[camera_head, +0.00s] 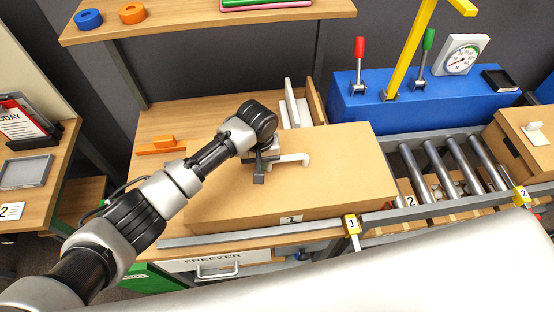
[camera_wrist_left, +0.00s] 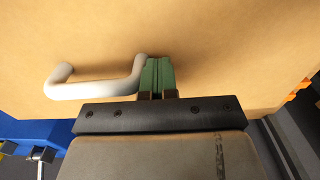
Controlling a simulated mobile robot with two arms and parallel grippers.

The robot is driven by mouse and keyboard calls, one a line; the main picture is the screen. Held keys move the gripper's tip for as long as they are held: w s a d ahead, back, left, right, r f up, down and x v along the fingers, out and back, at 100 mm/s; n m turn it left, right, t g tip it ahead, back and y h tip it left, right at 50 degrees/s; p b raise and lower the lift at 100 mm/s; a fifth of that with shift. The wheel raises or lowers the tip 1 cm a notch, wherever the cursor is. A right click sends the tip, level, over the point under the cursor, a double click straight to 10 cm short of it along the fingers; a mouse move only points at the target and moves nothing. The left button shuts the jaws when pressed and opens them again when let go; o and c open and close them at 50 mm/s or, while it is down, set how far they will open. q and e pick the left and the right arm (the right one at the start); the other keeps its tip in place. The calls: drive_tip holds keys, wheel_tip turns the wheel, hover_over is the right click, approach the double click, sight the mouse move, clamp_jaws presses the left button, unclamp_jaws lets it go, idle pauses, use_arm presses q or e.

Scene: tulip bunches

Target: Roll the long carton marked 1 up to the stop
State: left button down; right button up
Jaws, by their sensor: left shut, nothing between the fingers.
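The long carton marked 1 (camera_head: 340,190) is a closed tan box lying across the wooden bench, its right end by the metal rollers. Its label 1 (camera_head: 291,218) faces front. A white handle (camera_head: 292,160) stands on its top and also shows in the wrist view (camera_wrist_left: 92,90). My left gripper (camera_head: 260,178) is over the carton top beside the handle. In the wrist view its green fingers (camera_wrist_left: 157,74) are shut and empty, close by one end of the handle; I cannot tell if they touch it. My right gripper is out of view.
Orange blocks (camera_head: 162,146) lie left of the carton.

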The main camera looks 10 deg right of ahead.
use_arm(q)
drive_tip(key=shift+s+d+b, duration=0.2)
drive_tip(key=shift+d+b, duration=0.45)
drive_tip(key=shift+d, duration=1.55)
